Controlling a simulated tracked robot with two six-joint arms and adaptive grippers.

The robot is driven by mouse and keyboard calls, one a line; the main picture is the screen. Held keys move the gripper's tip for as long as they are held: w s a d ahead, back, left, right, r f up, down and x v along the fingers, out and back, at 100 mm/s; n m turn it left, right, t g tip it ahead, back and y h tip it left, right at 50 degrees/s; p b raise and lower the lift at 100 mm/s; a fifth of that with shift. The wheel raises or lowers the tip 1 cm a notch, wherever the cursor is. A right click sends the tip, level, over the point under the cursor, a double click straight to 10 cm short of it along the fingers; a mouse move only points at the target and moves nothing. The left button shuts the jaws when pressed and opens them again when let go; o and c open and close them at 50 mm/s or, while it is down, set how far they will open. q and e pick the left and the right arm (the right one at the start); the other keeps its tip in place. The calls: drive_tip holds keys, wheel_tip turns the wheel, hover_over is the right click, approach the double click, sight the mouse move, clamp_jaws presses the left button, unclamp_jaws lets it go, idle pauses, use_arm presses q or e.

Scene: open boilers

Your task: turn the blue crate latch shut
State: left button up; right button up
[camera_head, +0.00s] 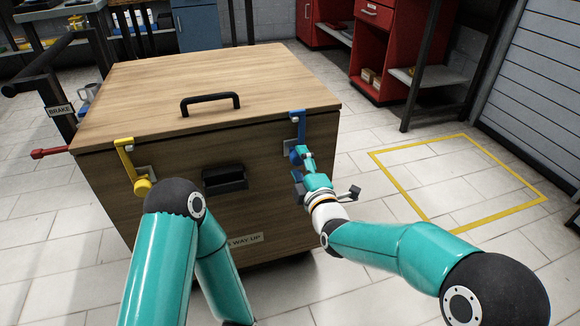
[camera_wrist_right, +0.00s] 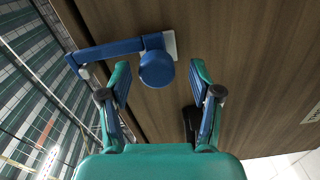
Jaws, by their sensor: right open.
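The wooden crate (camera_head: 130,185) stands in front of me with its lid down. The blue latch (camera_head: 297,122) is on the right part of its front face, its arm reaching up to the lid edge. In the right wrist view the blue latch's round knob (camera_wrist_right: 157,69) lies just beyond and between my open fingertips, and its arm runs left over an edge. My right gripper (camera_head: 303,165) is at the blue latch; it also shows in the right wrist view (camera_wrist_right: 160,78), open and empty. My left arm shows at lower left; its gripper is not visible.
A yellow latch (camera_head: 126,158) is on the left part of the crate front. A black handle (camera_head: 210,102) is on the lid and a black recessed grip (camera_head: 225,179) on the front. A yellow floor outline (camera_head: 455,212) encloses free floor at right. A red cabinet (camera_head: 380,50) stands behind.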

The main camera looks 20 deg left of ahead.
drive_tip(key=v, duration=1.2)
idle(0.3)
drive_tip(key=w+d+f+m+h, duration=0.3)
drive_tip(key=w+d+f, duration=0.1)
drive_tip(key=d+f, duration=0.4)
drive_tip(key=s+d+f+m+g+h, duration=0.3)
drive_tip(key=d+f+m+h, duration=0.15)
drive_tip(key=d+f, duration=0.9)
drive_tip(key=s+d+f+m+g+p, duration=0.1)
drive_tip(key=s+d+f+m+g, duration=0.4)
drive_tip(key=s+f, duration=0.4)
drive_tip(key=s+a+f+m+g, duration=0.1)
drive_tip(key=s+f+m+g, duration=0.15)
drive_tip(key=s+m, duration=0.45)
drive_tip(key=s+a+f+m+g, duration=0.1)
drive_tip(key=s+f+m+g, duration=0.15)
drive_tip(key=s+m, duration=0.45)
wheel_tip(320, 180, up, 38)
drive_tip(key=s+p, duration=0.1)
drive_tip(key=p, duration=3.7)
drive_tip(key=shift+s+r, duration=0.2)
drive_tip(key=shift+r, duration=0.05)
